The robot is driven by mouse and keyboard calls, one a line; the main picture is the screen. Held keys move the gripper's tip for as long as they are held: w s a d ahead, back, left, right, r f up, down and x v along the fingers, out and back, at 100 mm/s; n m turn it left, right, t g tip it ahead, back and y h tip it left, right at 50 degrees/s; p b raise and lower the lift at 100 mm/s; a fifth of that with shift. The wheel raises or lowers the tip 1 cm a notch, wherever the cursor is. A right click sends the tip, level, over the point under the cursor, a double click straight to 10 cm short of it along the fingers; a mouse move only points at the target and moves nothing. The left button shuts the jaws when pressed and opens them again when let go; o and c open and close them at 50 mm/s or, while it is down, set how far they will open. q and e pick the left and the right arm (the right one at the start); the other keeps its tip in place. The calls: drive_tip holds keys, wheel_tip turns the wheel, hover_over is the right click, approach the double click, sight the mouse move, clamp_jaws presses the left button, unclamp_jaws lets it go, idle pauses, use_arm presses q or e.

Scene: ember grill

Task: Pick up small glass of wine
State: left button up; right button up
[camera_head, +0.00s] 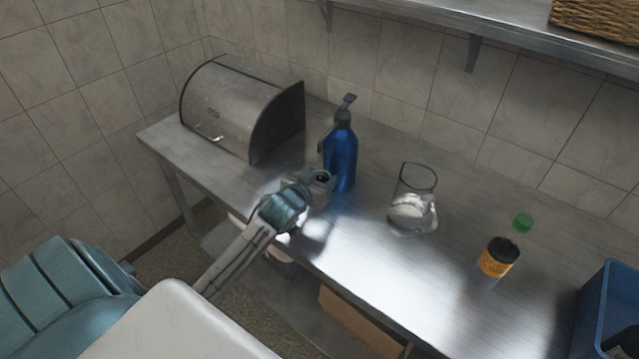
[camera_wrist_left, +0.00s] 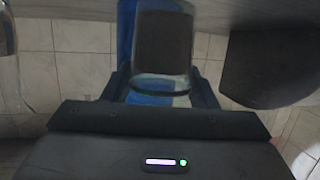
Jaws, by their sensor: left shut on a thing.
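The small glass of wine (camera_wrist_left: 163,42) shows in the left wrist view as a clear glass with dark contents, between the two fingers. My left gripper (camera_head: 318,181) is shut on it near the front edge of the metal counter. In the head view the gripper hides much of the glass. I cannot tell whether the glass touches the counter. My right gripper is not in view.
A blue pump bottle (camera_head: 341,158) stands just behind my left gripper. A steel bread box (camera_head: 222,108) is at back left. A larger clear glass vessel (camera_head: 413,205), an orange-labelled jar (camera_head: 498,258) and a blue crate (camera_head: 592,318) stand to the right on the counter (camera_head: 390,285).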

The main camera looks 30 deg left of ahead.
use_arm(q)
drive_tip(key=shift+r+b, duration=0.3)
drive_tip(key=shift+r, duration=0.45)
drive_tip(key=d+f+b+v, duration=0.1)
drive_tip(key=f+b+v, duration=0.2)
drive_tip(key=v, duration=1.2)
drive_tip(key=shift+s+d+b, duration=0.2)
drive_tip(key=shift+s+b, duration=0.35)
drive_tip(key=shift+s, duration=0.15)
